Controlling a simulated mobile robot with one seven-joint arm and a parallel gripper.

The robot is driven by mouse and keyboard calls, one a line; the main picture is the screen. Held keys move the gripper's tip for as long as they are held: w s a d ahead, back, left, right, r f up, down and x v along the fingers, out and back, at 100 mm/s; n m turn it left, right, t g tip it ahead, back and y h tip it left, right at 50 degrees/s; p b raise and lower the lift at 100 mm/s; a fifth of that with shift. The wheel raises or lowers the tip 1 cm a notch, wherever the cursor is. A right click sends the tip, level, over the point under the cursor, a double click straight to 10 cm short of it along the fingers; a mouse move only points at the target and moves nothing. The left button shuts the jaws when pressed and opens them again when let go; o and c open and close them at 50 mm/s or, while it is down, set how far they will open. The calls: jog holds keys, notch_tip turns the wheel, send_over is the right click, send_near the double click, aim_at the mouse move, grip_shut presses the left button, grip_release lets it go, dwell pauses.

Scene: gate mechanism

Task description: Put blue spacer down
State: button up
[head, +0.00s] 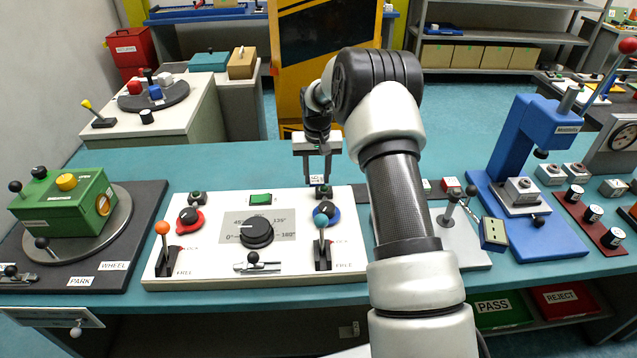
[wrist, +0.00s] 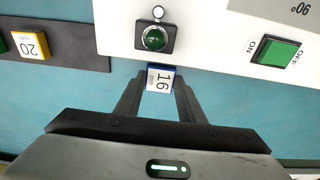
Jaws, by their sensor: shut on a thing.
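The blue spacer (wrist: 161,79) is a small block with a white top marked 16 mm and a blue edge. My gripper (wrist: 158,92) is shut on it, one finger on each side. In the head view my gripper (head: 318,172) points down at the back edge of the white control panel (head: 300,262), with the spacer (head: 317,181) small between its fingertips. In the wrist view the spacer is over the teal table, close to the panel's edge and a green indicator lamp (wrist: 156,39). I cannot tell whether it touches the table.
A dark rack (wrist: 75,58) holds a yellow spacer (wrist: 30,45) marked 20. My arm hides part of that area in the head view. A green ON/OFF switch (wrist: 277,53) sits on the panel. The teal table (head: 235,165) behind the panel is clear. A blue press (head: 530,150) stands at right.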

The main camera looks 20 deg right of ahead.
aim_at(317, 180)
jog(key=shift+f, duration=1.65)
jog(key=o, duration=0.6)
jog(key=shift+f, duration=0.1)
jog(key=o, duration=0.5)
jog(key=shift+r, duration=0.2)
